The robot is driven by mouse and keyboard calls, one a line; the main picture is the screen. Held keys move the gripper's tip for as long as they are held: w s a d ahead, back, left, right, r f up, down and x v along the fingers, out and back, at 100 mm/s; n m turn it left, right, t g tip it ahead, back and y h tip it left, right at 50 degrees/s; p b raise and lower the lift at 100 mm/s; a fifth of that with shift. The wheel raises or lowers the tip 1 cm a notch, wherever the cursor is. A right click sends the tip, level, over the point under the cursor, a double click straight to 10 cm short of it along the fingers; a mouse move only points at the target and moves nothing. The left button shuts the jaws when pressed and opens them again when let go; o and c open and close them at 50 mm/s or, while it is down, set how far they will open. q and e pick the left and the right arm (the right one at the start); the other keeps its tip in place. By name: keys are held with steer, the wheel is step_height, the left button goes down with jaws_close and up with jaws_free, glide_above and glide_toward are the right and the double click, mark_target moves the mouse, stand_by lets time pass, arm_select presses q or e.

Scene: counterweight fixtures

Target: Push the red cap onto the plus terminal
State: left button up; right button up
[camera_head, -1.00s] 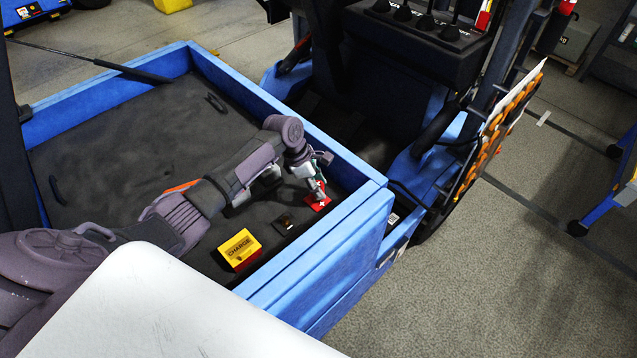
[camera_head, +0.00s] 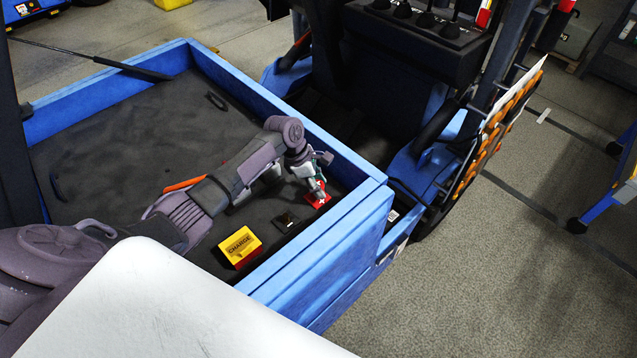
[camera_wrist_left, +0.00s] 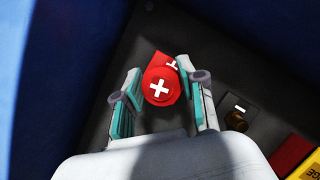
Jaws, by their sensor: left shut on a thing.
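The red cap (camera_wrist_left: 160,88), round with a white plus on top, sits between the fingers of my left gripper (camera_wrist_left: 159,78) in the left wrist view. The gripper is shut on it. A red plate with a white plus (camera_wrist_left: 170,62) shows partly behind the cap. The plus terminal itself is hidden, so I cannot tell whether the cap touches it or how far down it sits. In the head view, my left gripper (camera_head: 315,187) points down over the red plate (camera_head: 321,201) near the compartment's front right corner. My right gripper is not in view.
A brownish post (camera_wrist_left: 236,121) with a minus mark stands beside the right finger. A yellow and red CHARGE box (camera_head: 240,246) is farther left. The blue compartment wall (camera_head: 345,228) runs close on the right. The dark floor (camera_head: 120,130) toward the back is mostly clear.

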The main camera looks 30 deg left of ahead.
arm_select(q)
steer(key=shift+f+b, duration=0.4)
steer(key=shift+f, duration=0.65)
stand_by(0.5)
steer(key=o, duration=1)
steer(key=v, duration=1.2)
steer(key=shift+s, duration=0.1)
